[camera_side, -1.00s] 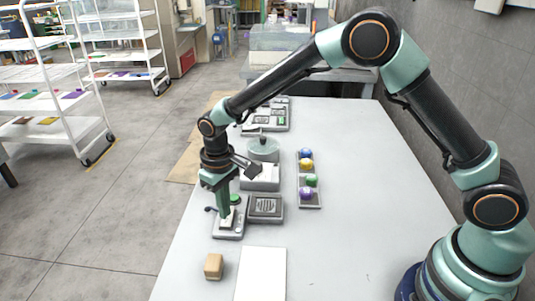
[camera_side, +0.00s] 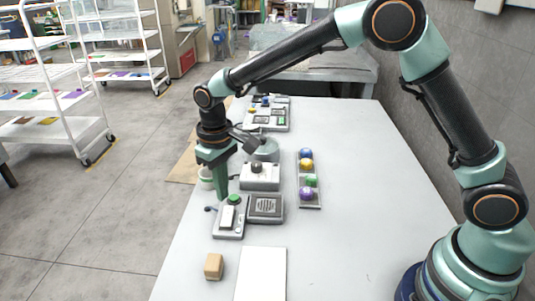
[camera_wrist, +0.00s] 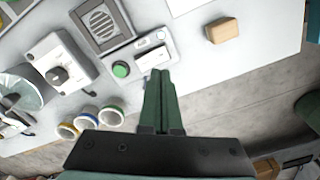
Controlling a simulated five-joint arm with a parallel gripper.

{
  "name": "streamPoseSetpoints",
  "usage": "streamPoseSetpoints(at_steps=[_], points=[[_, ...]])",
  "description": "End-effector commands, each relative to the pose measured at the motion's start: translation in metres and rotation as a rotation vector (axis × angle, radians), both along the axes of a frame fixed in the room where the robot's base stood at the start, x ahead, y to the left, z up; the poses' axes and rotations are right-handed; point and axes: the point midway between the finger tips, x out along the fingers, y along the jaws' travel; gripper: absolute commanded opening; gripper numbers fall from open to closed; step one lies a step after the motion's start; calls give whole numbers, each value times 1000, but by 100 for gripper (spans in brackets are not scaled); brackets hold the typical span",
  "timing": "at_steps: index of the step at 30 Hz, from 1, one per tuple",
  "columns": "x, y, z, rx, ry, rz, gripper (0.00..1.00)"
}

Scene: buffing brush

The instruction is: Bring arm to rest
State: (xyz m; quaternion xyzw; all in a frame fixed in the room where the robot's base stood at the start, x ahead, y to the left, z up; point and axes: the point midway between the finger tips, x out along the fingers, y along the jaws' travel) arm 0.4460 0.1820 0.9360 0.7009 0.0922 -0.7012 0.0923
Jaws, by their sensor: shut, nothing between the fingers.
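My gripper (camera_side: 222,197) hangs from my arm over the left side of the table, pointing down. Its green fingers are shut together with nothing between them, and they also show in the wrist view (camera_wrist: 159,75). The fingertips are just above and behind the small grey panel (camera_side: 229,233), which has a green button (camera_side: 234,199) and a white switch piece (camera_side: 227,217). In the wrist view the green button (camera_wrist: 121,69) lies left of the fingertips. I see a gap between fingers and panel, but its size is hard to tell.
A speaker box (camera_side: 265,207), a knob box (camera_side: 259,177) and a rack of coloured balls (camera_side: 309,196) stand near. A wooden block (camera_side: 214,266) and a white sheet (camera_side: 262,275) lie in front. Rimmed cups (camera_wrist: 87,118) stand by the edge. The table's right is clear.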

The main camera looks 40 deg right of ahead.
Motion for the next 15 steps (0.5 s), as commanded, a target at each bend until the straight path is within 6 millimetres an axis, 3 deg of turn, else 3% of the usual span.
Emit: streamPoseSetpoints(at_steps=[5,8,15], points=[[0,-1,2,1,-3,-1,0],[-1,-8,13,7,-19,-10,0],[-18,-52,72,39,-114,-65,0]])
